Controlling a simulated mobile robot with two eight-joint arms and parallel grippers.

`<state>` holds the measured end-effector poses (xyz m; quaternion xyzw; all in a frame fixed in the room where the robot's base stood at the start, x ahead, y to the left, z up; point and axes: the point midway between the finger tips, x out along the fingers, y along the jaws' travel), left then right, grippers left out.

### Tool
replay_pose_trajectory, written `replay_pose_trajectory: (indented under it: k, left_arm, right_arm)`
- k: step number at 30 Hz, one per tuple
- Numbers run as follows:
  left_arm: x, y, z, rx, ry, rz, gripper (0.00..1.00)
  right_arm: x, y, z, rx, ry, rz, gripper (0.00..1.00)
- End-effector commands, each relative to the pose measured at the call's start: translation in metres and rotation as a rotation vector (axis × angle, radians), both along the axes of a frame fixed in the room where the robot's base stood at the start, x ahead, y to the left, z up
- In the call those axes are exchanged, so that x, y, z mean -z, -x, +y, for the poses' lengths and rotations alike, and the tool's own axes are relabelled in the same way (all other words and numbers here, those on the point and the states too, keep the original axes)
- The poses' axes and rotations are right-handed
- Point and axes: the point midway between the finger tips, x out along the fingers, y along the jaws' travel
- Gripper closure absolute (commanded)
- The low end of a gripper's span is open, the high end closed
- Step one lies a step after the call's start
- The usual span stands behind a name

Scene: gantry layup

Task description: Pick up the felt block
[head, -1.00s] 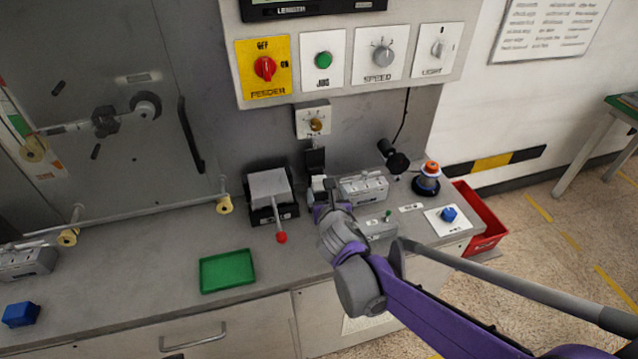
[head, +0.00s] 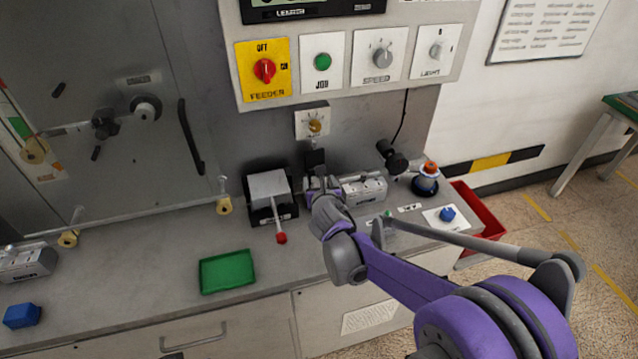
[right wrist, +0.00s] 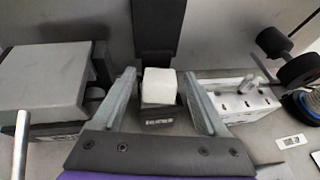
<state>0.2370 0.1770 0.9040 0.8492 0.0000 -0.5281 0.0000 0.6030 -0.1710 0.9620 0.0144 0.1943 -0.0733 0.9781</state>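The white felt block (right wrist: 159,84) sits on a small dark labelled stand (right wrist: 160,115) at the foot of the back panel in the right wrist view. My right gripper (right wrist: 159,78) is open and empty, with one finger on each side of the block. Gaps show between the block and both fingers. In the head view my right gripper (head: 320,184) is at the back of the bench and hides most of the block. My left gripper is not in view.
A grey lever press (head: 269,190) stands left of my gripper, its red-knobbed handle (head: 281,238) pointing forward. A grey metal box (head: 364,188) stands close on the right. A green tray (head: 227,271) lies nearer the front. The bench left of the tray is mostly clear.

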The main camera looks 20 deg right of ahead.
Motion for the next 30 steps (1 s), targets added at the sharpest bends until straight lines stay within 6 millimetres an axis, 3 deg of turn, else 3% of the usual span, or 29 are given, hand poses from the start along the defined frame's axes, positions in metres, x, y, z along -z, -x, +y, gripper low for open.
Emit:
replay_pose_trajectory:
  k: [2,12,25,30]
  left_arm:
    - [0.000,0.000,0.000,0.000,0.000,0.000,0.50]
    - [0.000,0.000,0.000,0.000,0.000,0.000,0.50]
    - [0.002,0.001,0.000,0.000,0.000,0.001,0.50]
    - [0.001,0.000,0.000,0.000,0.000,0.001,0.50]
  right_arm:
    - [0.000,0.000,0.000,0.000,0.000,0.000,0.40]
    - [0.000,0.000,0.000,0.000,0.000,0.000,1.00]
    - [-0.006,0.004,0.000,0.000,0.000,0.000,1.00]
    - [-0.029,0.004,0.000,0.000,0.000,0.000,1.00]
